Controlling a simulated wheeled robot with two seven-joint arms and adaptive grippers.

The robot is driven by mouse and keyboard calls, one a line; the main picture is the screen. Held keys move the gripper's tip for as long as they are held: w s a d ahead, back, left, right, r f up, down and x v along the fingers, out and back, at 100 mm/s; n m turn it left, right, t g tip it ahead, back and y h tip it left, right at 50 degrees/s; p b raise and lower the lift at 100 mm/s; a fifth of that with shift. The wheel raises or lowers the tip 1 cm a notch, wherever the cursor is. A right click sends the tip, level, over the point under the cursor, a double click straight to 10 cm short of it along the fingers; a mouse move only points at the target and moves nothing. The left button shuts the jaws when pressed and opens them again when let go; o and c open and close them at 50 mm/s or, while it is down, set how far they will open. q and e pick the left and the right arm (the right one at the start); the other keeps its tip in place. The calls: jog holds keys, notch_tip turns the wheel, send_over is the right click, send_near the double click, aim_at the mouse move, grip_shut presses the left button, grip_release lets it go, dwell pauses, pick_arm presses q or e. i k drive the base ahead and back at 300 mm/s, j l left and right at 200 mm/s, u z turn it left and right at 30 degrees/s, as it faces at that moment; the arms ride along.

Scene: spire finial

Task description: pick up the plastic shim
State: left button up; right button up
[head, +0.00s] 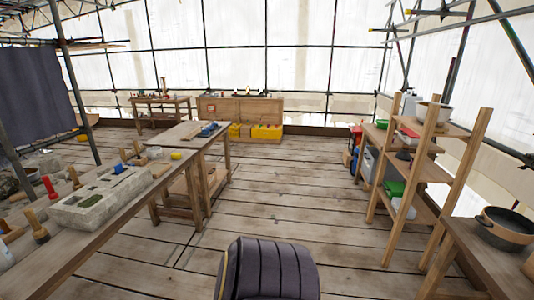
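I cannot make out the plastic shim for certain. A small blue piece (118,168) lies on top of the pale carved stone block (92,202) on the left bench. Other blue items (208,130) lie on the middle wooden table (182,134). At this size I cannot tell whether any of these is the shim. Neither of my grippers shows in the head view.
The left bench (112,226) also holds a red-handled tool (49,187) and wooden mallets. A wooden shelf unit (426,170) stands at the right, with a dark pan (504,228) on a bench beside it. The plank floor (290,180) between is largely clear.

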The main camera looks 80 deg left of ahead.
aim_at(118, 169)
jog(key=u, duration=4.05)
